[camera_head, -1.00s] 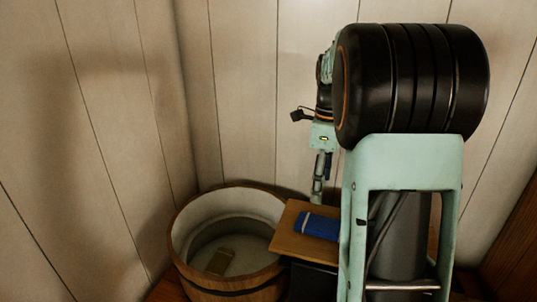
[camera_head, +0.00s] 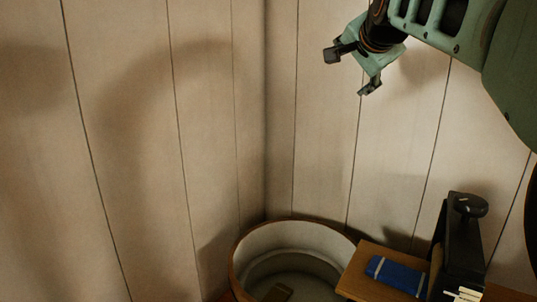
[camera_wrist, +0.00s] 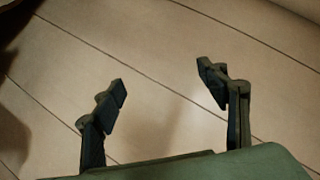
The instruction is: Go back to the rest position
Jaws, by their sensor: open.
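My gripper (camera_head: 352,72) is at the upper right of the head view, high in front of the plank wall. Its two fingers are spread apart with nothing between them. The wrist view also shows my gripper (camera_wrist: 163,85) open and empty, with only wall planks beyond the fingers. My green arm reaches in from the upper right corner. The gripper is well above the tub and the board and apart from both.
The plank walls meet in a corner.

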